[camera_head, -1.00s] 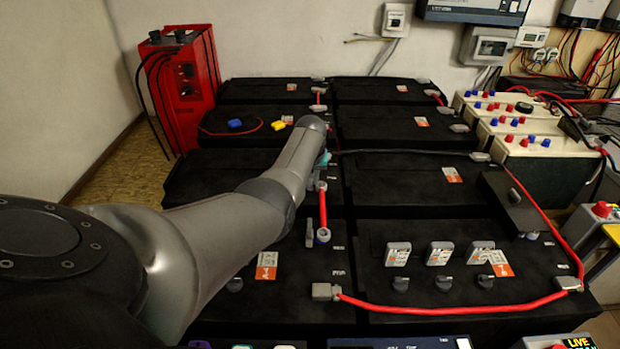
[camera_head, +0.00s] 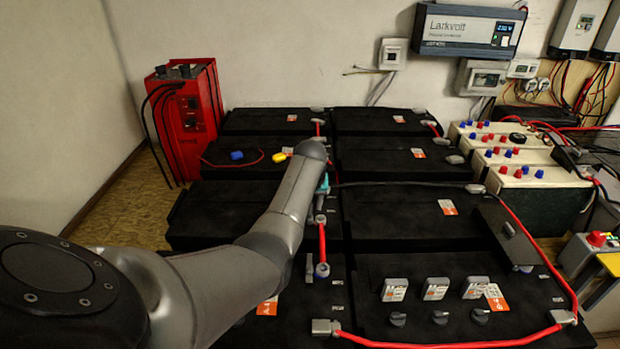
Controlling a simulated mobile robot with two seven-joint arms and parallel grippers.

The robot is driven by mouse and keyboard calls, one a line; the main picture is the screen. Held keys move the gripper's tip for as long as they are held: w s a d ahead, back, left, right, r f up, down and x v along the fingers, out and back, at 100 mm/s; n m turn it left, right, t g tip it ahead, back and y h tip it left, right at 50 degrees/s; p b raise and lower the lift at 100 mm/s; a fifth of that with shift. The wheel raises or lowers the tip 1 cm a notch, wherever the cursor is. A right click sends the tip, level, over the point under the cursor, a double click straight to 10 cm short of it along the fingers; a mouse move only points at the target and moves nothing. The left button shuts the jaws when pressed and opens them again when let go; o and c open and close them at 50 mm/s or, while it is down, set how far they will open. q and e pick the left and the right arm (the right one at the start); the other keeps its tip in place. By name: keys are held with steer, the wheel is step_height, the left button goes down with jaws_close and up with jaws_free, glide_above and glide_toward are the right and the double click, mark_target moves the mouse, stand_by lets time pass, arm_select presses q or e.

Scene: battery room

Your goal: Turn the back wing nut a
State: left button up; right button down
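My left arm reaches in from the left across the black batteries (camera_head: 240,212). Its gripper end is largely hidden behind the forearm; a small teal part (camera_head: 323,184) shows just past the wrist, beside a battery terminal. I cannot see the fingers or whether they hold anything. A short red cable (camera_head: 322,243) runs between terminals just below that spot. A wing nut marked a cannot be made out. Three small grey tagged pieces (camera_head: 436,289) stand on the front right battery, with dark knobs (camera_head: 440,317) in front of them. My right gripper is not in view.
A red charger (camera_head: 187,125) stands at the back left. White boxes with red and blue caps (camera_head: 515,155) stand at the right. A long red cable (camera_head: 548,262) crosses the right-hand batteries. Blue and yellow clips (camera_head: 278,158) lie at the back. Floor shows at left.

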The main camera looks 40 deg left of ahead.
arm_select(q)
steer(key=p+v, duration=0.3)
steer(key=v, duration=0.6)
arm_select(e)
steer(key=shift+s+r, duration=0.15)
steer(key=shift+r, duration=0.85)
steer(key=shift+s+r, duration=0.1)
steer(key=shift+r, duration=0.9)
arm_select(q)
steer(key=shift+r, duration=0.1)
